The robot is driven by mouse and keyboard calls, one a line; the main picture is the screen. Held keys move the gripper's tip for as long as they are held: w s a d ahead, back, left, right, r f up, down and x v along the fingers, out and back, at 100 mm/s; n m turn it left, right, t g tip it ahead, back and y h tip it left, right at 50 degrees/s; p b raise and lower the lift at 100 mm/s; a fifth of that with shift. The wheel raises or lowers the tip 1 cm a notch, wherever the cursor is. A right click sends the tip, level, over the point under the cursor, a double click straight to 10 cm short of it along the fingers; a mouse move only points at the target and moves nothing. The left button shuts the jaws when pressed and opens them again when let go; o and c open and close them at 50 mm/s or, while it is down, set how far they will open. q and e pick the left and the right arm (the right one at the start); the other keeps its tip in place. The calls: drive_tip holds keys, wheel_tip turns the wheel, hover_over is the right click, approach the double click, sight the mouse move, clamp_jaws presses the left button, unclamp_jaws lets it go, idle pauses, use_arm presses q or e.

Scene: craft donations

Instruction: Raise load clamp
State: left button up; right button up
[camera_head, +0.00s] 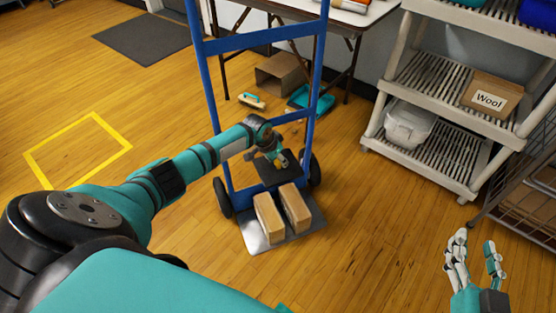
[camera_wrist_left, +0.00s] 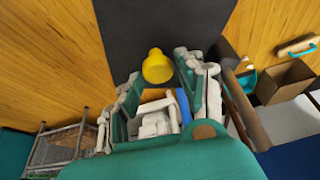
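The load clamp is a dark plate (camera_head: 270,172) on the blue hand truck (camera_head: 262,39), above two tan boxes (camera_head: 267,218) on the metal toe plate (camera_head: 288,239). In the left wrist view the dark plate (camera_wrist_left: 140,28) carries a yellow knob (camera_wrist_left: 157,67). My left gripper (camera_head: 279,155) is at the clamp. Its fingers (camera_wrist_left: 163,84) are spread, with the knob between and just beyond the tips; I see no clear contact. My right gripper (camera_head: 474,258) is open and empty at the lower right, far from the hand truck.
A grey shelf rack (camera_head: 430,165) with a box labelled Wool (camera_head: 491,95) stands at the right. A table (camera_head: 345,12) stands behind the hand truck, with an open cardboard box (camera_head: 282,75) under it. A yellow floor square (camera_head: 78,150) is at the left. The floor around the hand truck is mostly clear.

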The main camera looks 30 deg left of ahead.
use_arm(q)
drive_tip(key=shift+o, duration=1.1)
drive_tip(key=shift+s, duration=0.1)
drive_tip(key=v, duration=1.2)
